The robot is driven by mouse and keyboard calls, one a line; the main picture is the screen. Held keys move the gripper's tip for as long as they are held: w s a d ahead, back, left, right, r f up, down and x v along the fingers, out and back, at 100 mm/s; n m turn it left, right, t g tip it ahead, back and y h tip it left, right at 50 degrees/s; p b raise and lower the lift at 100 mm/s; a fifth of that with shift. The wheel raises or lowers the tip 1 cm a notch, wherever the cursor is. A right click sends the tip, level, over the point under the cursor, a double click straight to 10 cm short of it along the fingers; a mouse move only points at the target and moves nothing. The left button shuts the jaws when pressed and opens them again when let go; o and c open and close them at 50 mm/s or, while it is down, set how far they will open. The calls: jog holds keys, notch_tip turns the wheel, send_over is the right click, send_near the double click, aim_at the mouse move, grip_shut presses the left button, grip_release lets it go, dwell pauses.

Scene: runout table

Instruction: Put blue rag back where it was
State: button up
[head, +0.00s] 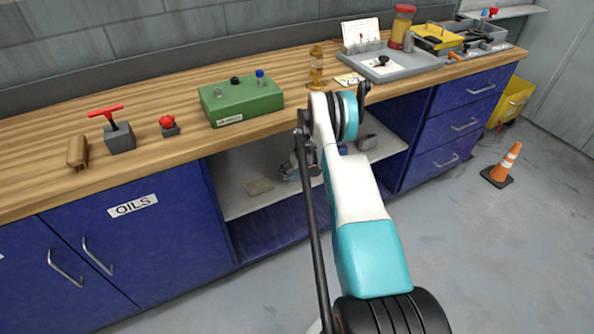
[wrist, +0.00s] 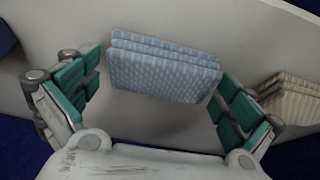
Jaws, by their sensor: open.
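The blue rag (wrist: 165,72) is a folded, light blue patterned stack of cloth lying on the pale shelf in the wrist view. My gripper (wrist: 160,95) is open, with one teal-padded finger to the left of the rag and the other to its right.
A folded beige rag (wrist: 292,98) lies close beyond my right finger in the wrist view; it also shows on the shelf in the head view (head: 260,187). The wooden benchtop (head: 150,155) overhangs the shelf. A green box (head: 240,101) stands on it. Blue cabinets flank the opening.

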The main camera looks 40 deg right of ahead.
jog(key=d+p+v, duration=0.1)
jog(key=p+v, duration=0.2)
jog(key=v, duration=0.4)
jog(key=shift+a+r, duration=0.35)
jog(key=shift+a, duration=0.15)
jog(key=shift+s, duration=0.2)
